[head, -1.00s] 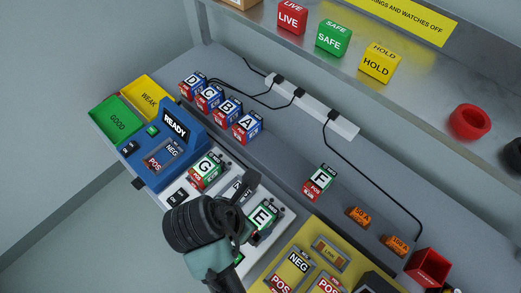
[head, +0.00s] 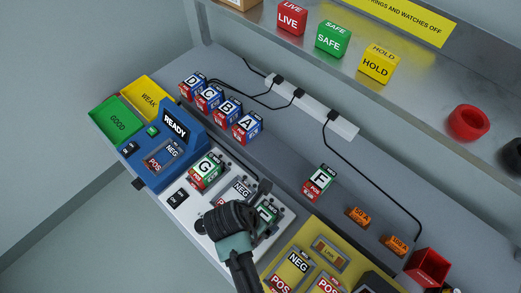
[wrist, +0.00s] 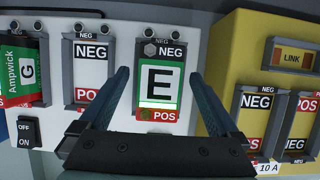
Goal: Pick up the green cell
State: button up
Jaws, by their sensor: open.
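Three cells in view have green on them, marked G, E and F. The green-and-white cell E (head: 266,214) lies in the right bay of the white charger (head: 205,225). In the wrist view, cell E (wrist: 160,82) is upright in the middle. My gripper (wrist: 160,76) is open, with one finger on each side of E; I cannot tell whether they touch it. In the head view my gripper hides part of E and of the charger. Cell G (head: 206,169) is in the charger's left bay. Cell F (head: 319,180) stands on the grey bench behind.
The charger's middle bay (wrist: 90,70) is empty. A yellow unit (head: 315,250) stands close on the right. A blue tester (head: 160,158) and green GOOD tray (head: 118,122) are on the left. Blue cells such as A (head: 247,125) stand behind. A shelf overhangs the back.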

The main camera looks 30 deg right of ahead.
jog(key=shift+f, duration=0.25)
dwell(0.7)
grip_shut()
dwell(0.3)
jog(key=shift+w+r, duration=0.1)
